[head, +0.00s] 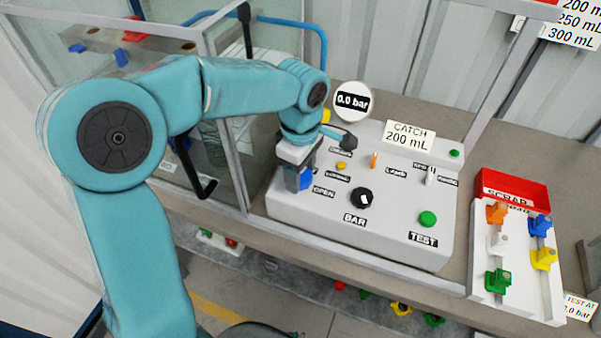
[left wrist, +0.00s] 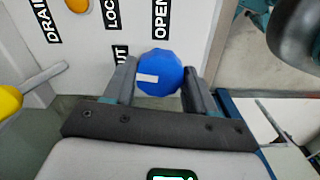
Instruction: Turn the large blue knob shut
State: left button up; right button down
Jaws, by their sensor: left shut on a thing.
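The large blue knob (head: 306,180) is at the left end of the white control panel (head: 390,233), just above the OPEN label (head: 324,191). My left gripper (head: 297,182) reaches down over it and hides much of it. In the left wrist view the blue knob (left wrist: 160,74) sits between the two fingers of my left gripper (left wrist: 160,85), which are shut on it. A white mark (left wrist: 147,78) on its face points to the left of the picture, toward a partly hidden label ending in UT (left wrist: 120,53). My right gripper is not in view.
A gauge (head: 352,102) reads 0.0 bar. A red scrap bin (head: 514,184) and a white rack of coloured parts (head: 517,262) stand at right.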

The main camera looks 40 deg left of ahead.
aim_at(301, 175)
pick_arm(q)
jog(key=shift+w+r+n, duration=0.1)
jog(key=shift+n, duration=0.7)
jog(key=o, duration=1)
jog(key=shift+o, duration=0.2)
notch_tip(301, 175, up, 16)
jog(key=p, duration=0.1)
jog(key=shift+r+p, duration=0.2)
jog(key=shift+p, duration=0.1)
